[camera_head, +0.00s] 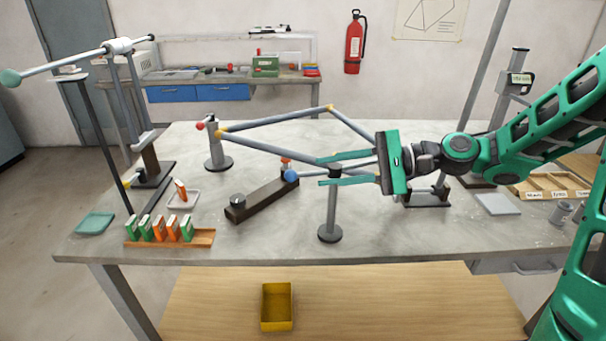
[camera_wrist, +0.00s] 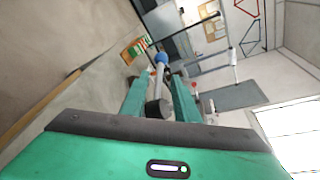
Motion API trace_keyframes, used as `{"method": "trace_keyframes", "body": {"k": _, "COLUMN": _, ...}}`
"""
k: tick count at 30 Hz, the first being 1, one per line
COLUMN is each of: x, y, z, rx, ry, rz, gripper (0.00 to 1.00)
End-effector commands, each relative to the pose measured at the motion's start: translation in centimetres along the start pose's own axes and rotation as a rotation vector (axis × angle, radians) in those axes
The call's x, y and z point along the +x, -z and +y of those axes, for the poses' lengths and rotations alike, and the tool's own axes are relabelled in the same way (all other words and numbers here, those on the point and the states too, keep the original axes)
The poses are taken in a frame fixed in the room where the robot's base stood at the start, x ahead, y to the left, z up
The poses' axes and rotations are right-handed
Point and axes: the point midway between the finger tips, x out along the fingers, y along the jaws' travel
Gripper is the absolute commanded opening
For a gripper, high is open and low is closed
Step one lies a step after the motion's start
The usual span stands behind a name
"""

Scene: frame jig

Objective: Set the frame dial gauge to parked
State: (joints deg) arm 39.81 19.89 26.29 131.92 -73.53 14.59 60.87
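My gripper (camera_head: 321,171) is open, its two green fingers apart above the middle of the table. A grey rod with a blue ball (camera_head: 291,176) on its end runs between the fingers, and the ball lies beyond the fingertips. In the wrist view the blue ball (camera_wrist: 161,58) shows past the fingertips, with a dark cylinder (camera_wrist: 157,108) between the fingers. The tubular frame (camera_head: 275,121) with yellow joints stands around this spot. A dark bar (camera_head: 262,199) with a black round knob lies below the ball. No readable dial face shows, so I cannot tell which part is the dial gauge.
A short post (camera_head: 331,215) stands below my fingers, and a red-knobbed post (camera_head: 215,150) stands farther back. The front middle of the table is clear.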

Motion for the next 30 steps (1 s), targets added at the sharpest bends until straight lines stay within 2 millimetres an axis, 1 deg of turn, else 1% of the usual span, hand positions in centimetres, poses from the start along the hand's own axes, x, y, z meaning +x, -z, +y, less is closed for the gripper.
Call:
{"method": "trace_keyframes", "body": {"k": 1, "x": 1.0, "y": -0.1, "z": 0.1, "rx": 0.0, "ry": -0.002, "rz": -0.002, "gripper": 0.28}}
{"method": "trace_keyframes", "body": {"k": 3, "x": 2.2, "y": -0.1, "z": 0.1, "rx": 0.0, "ry": -0.001, "rz": -0.002, "gripper": 0.28}}
{"method": "trace_keyframes", "body": {"k": 9, "x": 4.9, "y": 0.0, "z": 0.0, "rx": 0.0, "ry": 0.0, "rz": 0.0, "gripper": 0.28}}
{"method": "trace_keyframes", "body": {"k": 15, "x": 6.1, "y": 0.0, "z": 0.0, "rx": -0.001, "ry": 0.0, "rz": 0.002, "gripper": 0.28}}
{"method": "trace_keyframes", "body": {"k": 23, "x": 6.2, "y": 0.0, "z": 0.0, "rx": -0.001, "ry": 0.0, "rz": 0.003, "gripper": 0.28}}
{"method": "trace_keyframes", "body": {"k": 24, "x": 6.2, "y": 0.0, "z": 0.1, "rx": -0.001, "ry": 0.0, "rz": 0.003, "gripper": 0.26}}
{"method": "trace_keyframes", "body": {"k": 26, "x": 6.2, "y": 0.0, "z": 0.1, "rx": -0.001, "ry": 0.0, "rz": 0.003, "gripper": 0.11}}
{"method": "trace_keyframes", "body": {"k": 27, "x": 6.2, "y": 0.0, "z": 0.1, "rx": -0.001, "ry": 0.0, "rz": 0.003, "gripper": 0.02}}
{"method": "trace_keyframes", "body": {"k": 28, "x": 6.2, "y": 0.0, "z": 0.1, "rx": -0.001, "ry": 0.0, "rz": 0.003, "gripper": 0.0}}
{"method": "trace_keyframes", "body": {"k": 30, "x": 6.2, "y": 0.0, "z": 0.1, "rx": -0.001, "ry": -0.001, "rz": 0.003, "gripper": 0.0}}
